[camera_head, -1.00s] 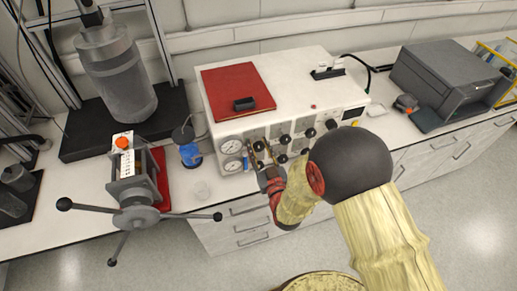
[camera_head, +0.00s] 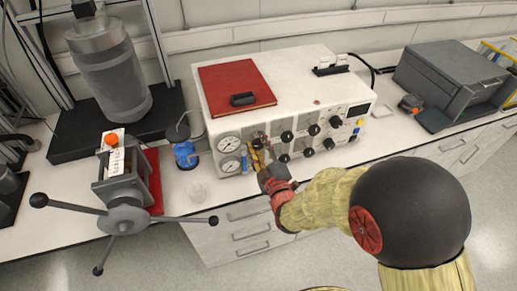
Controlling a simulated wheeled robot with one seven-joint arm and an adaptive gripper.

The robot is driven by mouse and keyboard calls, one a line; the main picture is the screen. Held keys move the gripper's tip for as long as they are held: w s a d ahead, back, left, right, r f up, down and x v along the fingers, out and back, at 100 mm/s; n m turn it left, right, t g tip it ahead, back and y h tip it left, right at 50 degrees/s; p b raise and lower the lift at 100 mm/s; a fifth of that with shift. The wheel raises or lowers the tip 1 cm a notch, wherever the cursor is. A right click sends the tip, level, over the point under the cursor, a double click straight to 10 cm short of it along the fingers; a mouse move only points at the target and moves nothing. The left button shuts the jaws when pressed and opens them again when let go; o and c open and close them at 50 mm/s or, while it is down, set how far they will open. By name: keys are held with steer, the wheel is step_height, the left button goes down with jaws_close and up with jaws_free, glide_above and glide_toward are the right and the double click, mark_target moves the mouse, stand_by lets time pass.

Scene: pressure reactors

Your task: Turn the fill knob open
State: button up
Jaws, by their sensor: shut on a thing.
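The white control box (camera_head: 345,88) stands on the bench with two round gauges (camera_head: 229,144) at the left of its front panel. Several black knobs (camera_head: 287,137) sit in rows on that panel. Labels are too small to read, so I cannot tell which one is the fill knob. My gripper (camera_head: 259,150) is at the panel just right of the gauges, shut on a knob that its fingers and wrist mostly hide. I cannot see how far that knob is turned.
A red book (camera_head: 236,82) lies on top of the box. A blue bottle (camera_head: 185,155) and a vise-like press with long handles (camera_head: 122,215) stand to the left. A dark grey machine (camera_head: 450,75) stands to the right. Open floor lies in front.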

steer(key=n+b, duration=0.3)
steer(key=n, duration=0.1)
steer(key=shift+n, duration=0.4)
stand_by(0.4)
steer(key=o, duration=1.2)
steer(key=shift+c, duration=0.2)
steer(key=v, duration=1.2)
